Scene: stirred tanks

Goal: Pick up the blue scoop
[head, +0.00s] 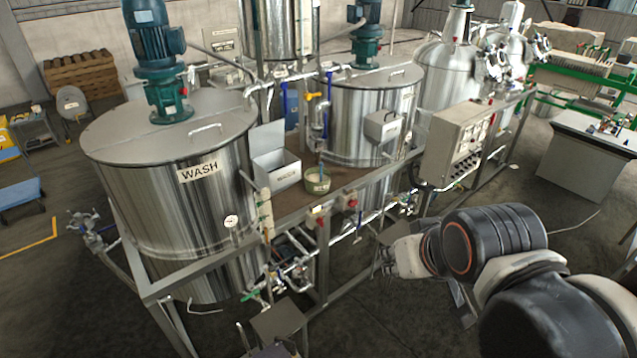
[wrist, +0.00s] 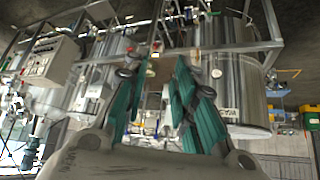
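The blue scoop (head: 321,170) stands upright in a small pale green bowl (head: 317,184), with only its thin blue upper part showing. The bowl is on the brown shelf (head: 345,178) between two steel tanks. My gripper (head: 381,264) is in front of the frame, lower and to the right of the bowl, well apart from it. In the wrist view, which is upside down, my gripper's two teal fingers (wrist: 160,72) are spread with nothing between them. I cannot make out the scoop there.
The WASH tank (head: 172,185) is left of the shelf, and a second tank (head: 362,115) is behind it. A white open box (head: 277,168) stands left of the bowl. A control box (head: 458,140) is to the right. Pipes and valves run below the shelf's front edge.

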